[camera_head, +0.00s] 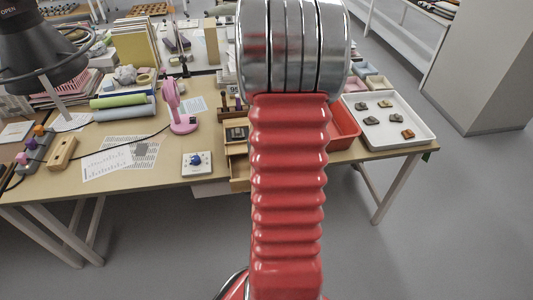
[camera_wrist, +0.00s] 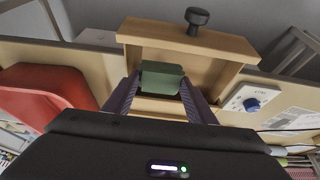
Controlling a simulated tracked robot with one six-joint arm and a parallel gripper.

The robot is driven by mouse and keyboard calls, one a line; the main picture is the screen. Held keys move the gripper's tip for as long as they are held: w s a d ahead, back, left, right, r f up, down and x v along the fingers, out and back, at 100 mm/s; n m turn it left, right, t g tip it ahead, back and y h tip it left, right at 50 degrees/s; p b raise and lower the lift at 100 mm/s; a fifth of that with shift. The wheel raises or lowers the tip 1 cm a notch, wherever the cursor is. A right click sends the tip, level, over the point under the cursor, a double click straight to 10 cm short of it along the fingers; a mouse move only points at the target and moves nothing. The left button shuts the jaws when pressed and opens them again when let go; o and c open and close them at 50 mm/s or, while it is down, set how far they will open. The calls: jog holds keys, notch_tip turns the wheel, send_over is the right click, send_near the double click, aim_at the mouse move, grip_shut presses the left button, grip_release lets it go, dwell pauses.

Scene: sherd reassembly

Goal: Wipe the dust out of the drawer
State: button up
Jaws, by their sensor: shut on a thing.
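The wooden drawer (camera_wrist: 165,36) is pulled open in the wrist view, with a dark round knob (camera_wrist: 197,17) on its front panel. In the head view part of the drawer (camera_head: 239,172) shows left of my red arm. My gripper (camera_wrist: 161,88) has its two purplish fingers shut on a green block (camera_wrist: 162,76), which looks like a sponge or eraser. The block is over or inside the drawer; I cannot tell whether it touches the drawer floor. No dust can be made out. My arm hides the gripper in the head view.
A red bin (camera_head: 343,125) and a white tray (camera_head: 392,122) with several sherds stand on the right. Papers lie near the table's front edge.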

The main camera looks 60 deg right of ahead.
jog(key=shift+r, duration=1.9)
